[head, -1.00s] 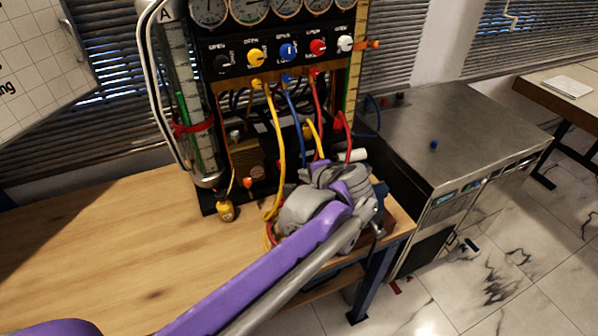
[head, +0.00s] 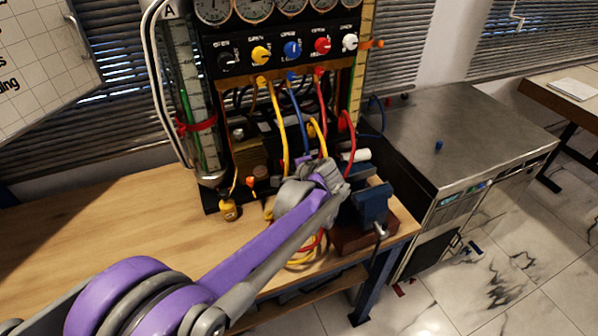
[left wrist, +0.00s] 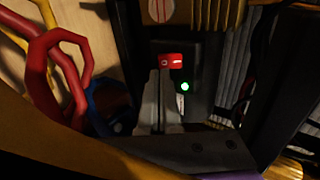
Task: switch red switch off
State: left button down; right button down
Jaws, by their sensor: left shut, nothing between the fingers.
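The red switch (left wrist: 170,61) shows in the left wrist view, on a dark housing near the top middle. It has white marks on its face. A small green light (left wrist: 184,87) glows just below it. My left gripper (left wrist: 158,105) is shut and empty; its narrow grey fingers appear just below the switch. I cannot tell whether they touch it. In the head view my left gripper (head: 328,174) is low in front of the gauge rig, among the hoses. Its fingertips and the red switch are hidden there. My right gripper is not in view.
Yellow, blue and red hoses (head: 283,130) hang from the rig's knob panel (head: 290,50) close to my gripper. A blue vise (head: 372,203) stands right of it at the edge of the wooden bench (head: 110,235). The bench's left side is clear.

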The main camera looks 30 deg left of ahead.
pick_arm(q)
jog(key=shift+x, duration=0.95)
jog(key=shift+a+f+y+b, duration=0.1)
jog(key=shift+f+y+b, duration=0.05)
jog(key=shift+y+b, duration=0.2)
jog(key=shift+w+a+r+p, duration=0.1)
jog(key=shift+w+r+p, duration=0.05)
jog(key=shift+r+p, duration=0.5)
jog(key=shift+r, duration=0.1)
